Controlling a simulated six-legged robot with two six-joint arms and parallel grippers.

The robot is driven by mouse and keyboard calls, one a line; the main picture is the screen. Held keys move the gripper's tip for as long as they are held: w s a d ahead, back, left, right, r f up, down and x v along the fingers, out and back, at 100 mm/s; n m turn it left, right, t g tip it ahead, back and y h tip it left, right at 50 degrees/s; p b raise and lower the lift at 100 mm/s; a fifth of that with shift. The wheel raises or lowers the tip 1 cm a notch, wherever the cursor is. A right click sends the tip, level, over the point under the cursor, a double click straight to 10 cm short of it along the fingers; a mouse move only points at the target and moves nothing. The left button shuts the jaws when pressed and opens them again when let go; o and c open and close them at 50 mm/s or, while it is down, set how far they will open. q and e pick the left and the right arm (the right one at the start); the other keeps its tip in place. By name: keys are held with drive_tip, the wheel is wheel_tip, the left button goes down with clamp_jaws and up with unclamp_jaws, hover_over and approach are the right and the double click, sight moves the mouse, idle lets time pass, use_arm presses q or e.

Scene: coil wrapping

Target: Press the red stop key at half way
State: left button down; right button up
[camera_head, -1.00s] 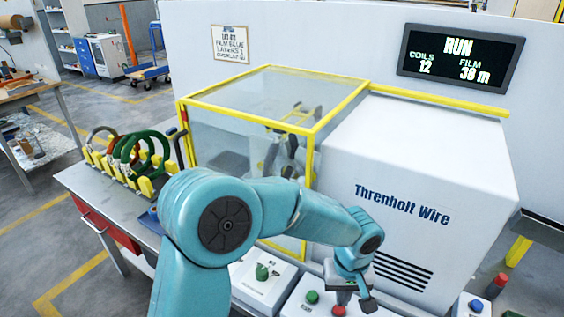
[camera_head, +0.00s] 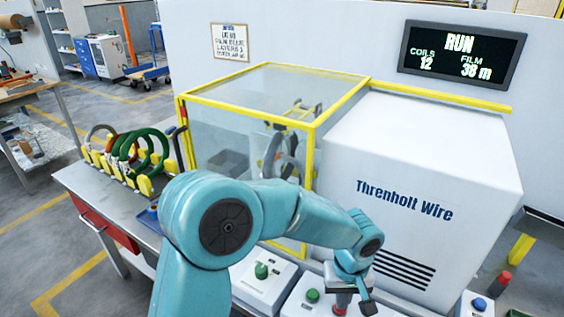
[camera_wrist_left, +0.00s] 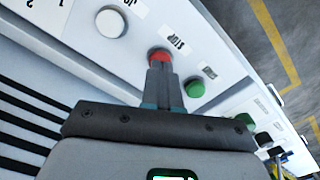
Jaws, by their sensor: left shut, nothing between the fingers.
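The red stop key (camera_wrist_left: 159,55) sits on a pale control panel, with the word STOP printed beside it in the left wrist view. It also shows in the head view (camera_head: 339,310) at the bottom, partly covered by my gripper. My left gripper (camera_wrist_left: 160,66) is shut and empty, its fingertips overlapping the key's near edge. I cannot tell whether they touch it. It also shows in the head view (camera_head: 343,300). The display (camera_head: 460,56) reads RUN, coils 12, film 38 m. A ring (camera_head: 281,152) shows inside the yellow-framed guard (camera_head: 243,95). My right gripper is not in view.
A green key (camera_wrist_left: 194,88) is close beside the stop key, and a white key (camera_wrist_left: 111,22) is on its other side. A separate box has a green knob (camera_head: 261,270). Several coils (camera_head: 140,148) stand in a yellow rack at left. The white machine housing (camera_head: 420,150) rises behind the panel.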

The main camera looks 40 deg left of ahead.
use_arm(q)
drive_tip(key=shift+f+b, duration=0.45)
drive_tip(key=shift+f, duration=0.25)
drive_tip(key=shift+r, duration=0.1)
wheel_tip(320, 180, up, 6)
drive_tip(key=p, duration=0.4)
idle(0.3)
